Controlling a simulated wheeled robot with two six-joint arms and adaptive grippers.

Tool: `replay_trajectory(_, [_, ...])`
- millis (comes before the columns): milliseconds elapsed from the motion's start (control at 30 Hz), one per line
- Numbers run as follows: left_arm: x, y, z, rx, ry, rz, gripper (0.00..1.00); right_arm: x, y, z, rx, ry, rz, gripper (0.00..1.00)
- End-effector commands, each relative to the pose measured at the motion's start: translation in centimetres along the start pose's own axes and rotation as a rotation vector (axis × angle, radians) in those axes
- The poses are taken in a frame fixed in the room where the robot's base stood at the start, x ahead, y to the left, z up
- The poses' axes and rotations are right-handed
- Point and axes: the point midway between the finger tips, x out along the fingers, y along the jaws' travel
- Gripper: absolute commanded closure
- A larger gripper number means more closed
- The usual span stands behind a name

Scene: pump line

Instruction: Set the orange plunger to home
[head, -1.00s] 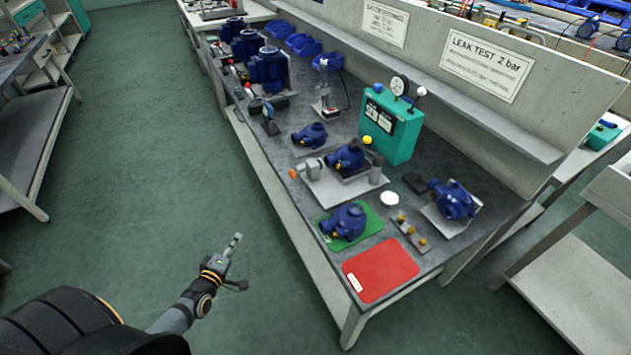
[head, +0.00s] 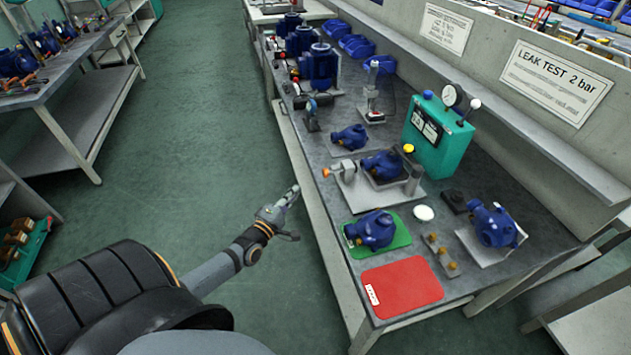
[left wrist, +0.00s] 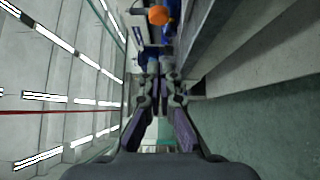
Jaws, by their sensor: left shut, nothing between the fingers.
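The orange plunger (head: 326,172) sticks out of the left end of a clamp fixture (head: 345,172) on the bench. A blue pump (head: 382,165) sits in that fixture. In the left wrist view the orange knob (left wrist: 158,15) shows at the top, beyond the fingertips. My left gripper (head: 294,190) is shut and empty, over the aisle just left of the bench edge, apart from the plunger and nearer the camera. In the left wrist view its fingers (left wrist: 159,72) are together. How far the plunger is pushed in is hard to tell. My right gripper is not in view.
A teal leak-test box (head: 438,135) with a gauge stands behind the fixture. A green mat (head: 400,232) with a blue pump and a red mat (head: 405,290) lie at the near end. The bench (head: 345,250) edge runs beside my left arm. The aisle floor is clear.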

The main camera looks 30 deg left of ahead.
Motion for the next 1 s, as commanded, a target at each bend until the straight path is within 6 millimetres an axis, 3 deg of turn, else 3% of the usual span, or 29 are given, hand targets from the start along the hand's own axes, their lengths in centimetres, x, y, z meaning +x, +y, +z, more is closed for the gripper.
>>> replay_trajectory(233, [5.5, -0.2, 0.0, -0.001, 0.001, 0.004, 1.0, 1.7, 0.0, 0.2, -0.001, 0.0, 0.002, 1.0])
replay_trajectory(400, [7.2, 0.0, 1.9, -0.003, 0.001, 0.001, 1.0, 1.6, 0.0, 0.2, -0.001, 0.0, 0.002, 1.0])
replay_trajectory(1000, [8.4, -0.2, 3.2, 0.0, 0.0, 0.0, 1.0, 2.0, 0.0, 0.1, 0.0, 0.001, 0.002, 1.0])
